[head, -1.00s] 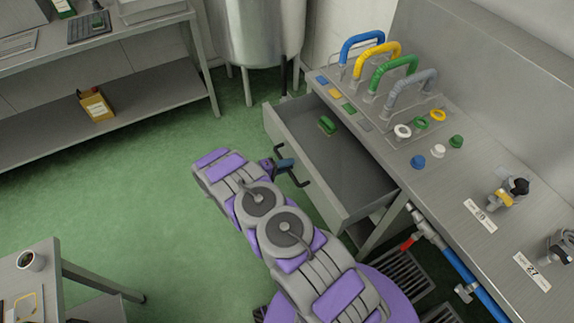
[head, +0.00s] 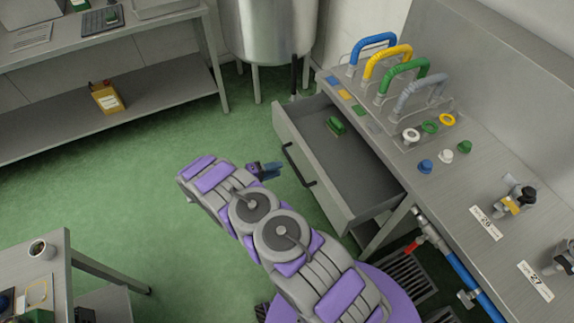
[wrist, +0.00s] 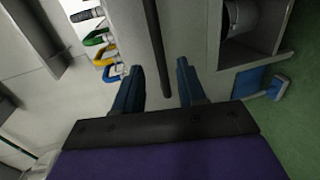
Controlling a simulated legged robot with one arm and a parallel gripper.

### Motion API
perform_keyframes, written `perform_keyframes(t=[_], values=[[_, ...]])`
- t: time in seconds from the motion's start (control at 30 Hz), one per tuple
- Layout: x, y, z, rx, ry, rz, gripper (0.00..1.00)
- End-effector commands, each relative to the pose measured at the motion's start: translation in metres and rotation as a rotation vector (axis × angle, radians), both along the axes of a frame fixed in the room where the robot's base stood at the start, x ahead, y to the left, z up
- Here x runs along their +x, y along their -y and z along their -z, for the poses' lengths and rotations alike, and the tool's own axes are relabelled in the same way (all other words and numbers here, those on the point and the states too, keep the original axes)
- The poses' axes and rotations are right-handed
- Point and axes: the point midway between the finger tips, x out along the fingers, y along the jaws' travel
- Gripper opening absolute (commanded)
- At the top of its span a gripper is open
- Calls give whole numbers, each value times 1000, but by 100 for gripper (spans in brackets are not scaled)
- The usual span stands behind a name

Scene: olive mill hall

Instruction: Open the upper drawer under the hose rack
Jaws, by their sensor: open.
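The upper drawer (head: 345,165) under the hose rack stands pulled well out of the steel bench. A green brush-like object (head: 335,126) lies inside it near the far end. The drawer's dark bar handle (head: 298,164) is on its front face. The hose rack (head: 395,72) above holds blue, yellow, green and grey hose loops. My gripper (head: 267,170) is just left of the handle and apart from it in the head view. In the wrist view my gripper's blue fingers (wrist: 160,85) are spread with nothing between them, and the dark handle bar (wrist: 155,50) shows beyond them.
A steel table (head: 110,100) with a lower shelf is at the upper left, and a steel tank (head: 268,35) stands behind. A small table (head: 35,270) with a cup is at the lower left. Green floor (head: 130,190) between them is clear.

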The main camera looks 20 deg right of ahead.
Motion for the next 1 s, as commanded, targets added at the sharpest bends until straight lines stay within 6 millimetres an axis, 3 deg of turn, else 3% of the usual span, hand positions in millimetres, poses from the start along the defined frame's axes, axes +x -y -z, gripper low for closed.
perform_keyframes(t=[0.2, 0.4, 0.6, 1.0], values=[[-4, -47, -10, 0, 0, -1, 40], [-7, -76, -14, 1, -3, 0, 40], [-8, -88, -17, 1, -4, 2, 40], [-8, -88, -17, 1, -4, 2, 40]])
